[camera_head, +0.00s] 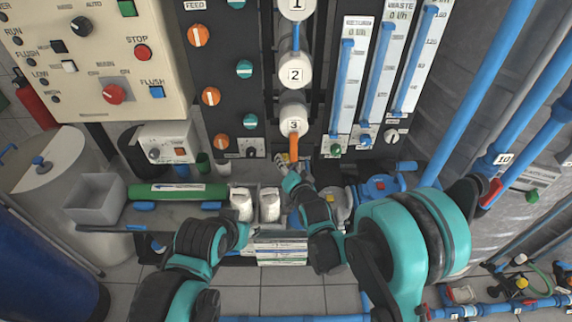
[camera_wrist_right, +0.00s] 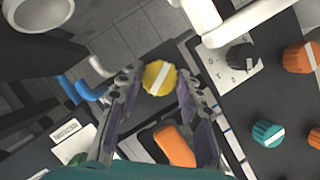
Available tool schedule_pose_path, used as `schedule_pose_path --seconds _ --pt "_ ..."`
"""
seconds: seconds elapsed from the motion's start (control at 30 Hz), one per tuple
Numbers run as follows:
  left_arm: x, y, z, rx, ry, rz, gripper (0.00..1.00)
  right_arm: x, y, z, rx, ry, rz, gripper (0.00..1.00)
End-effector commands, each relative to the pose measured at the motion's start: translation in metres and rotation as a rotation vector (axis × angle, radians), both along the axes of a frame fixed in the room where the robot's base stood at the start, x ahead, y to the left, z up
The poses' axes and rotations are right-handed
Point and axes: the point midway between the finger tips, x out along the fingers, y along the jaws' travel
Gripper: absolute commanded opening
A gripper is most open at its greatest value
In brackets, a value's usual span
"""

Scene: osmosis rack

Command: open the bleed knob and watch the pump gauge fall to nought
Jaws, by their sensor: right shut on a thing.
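A round yellow knob (camera_wrist_right: 159,77) with a white bar across its face is between the fingertips of my right gripper (camera_wrist_right: 157,88) in the right wrist view. The fingers are closed around its sides. The bar slants. In the head view, my right gripper (camera_head: 287,172) is below the filter housing marked 3, and mostly hides the knob. My left arm ends near the low middle, with its gripper (camera_head: 241,234) small and its fingers unclear. I cannot make out a pump gauge face or needle in either view.
An orange lever-like part (camera_wrist_right: 175,145) lies close to the right gripper's fingers. Orange and teal knobs (camera_wrist_right: 268,133) are on the dark panel nearby. White bottles (camera_head: 269,205) stand near both arms. Blue pipes (camera_head: 478,90) run at the right.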

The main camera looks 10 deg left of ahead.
Motion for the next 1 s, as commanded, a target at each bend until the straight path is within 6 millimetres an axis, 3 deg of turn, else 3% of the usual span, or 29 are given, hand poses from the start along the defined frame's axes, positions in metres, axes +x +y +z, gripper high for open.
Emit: schedule_pose_path --seconds 0.57,1.0 --pt "0.0000 0.0000 0.0011 0.000 0.000 0.000 0.40 -0.0005 0.0010 0.0003 -0.090 -0.018 0.001 0.07" --pt "0.0000 0.0000 0.0023 0.000 0.000 0.000 0.40 -0.0007 0.0029 0.0013 -0.395 -0.080 0.002 0.07"
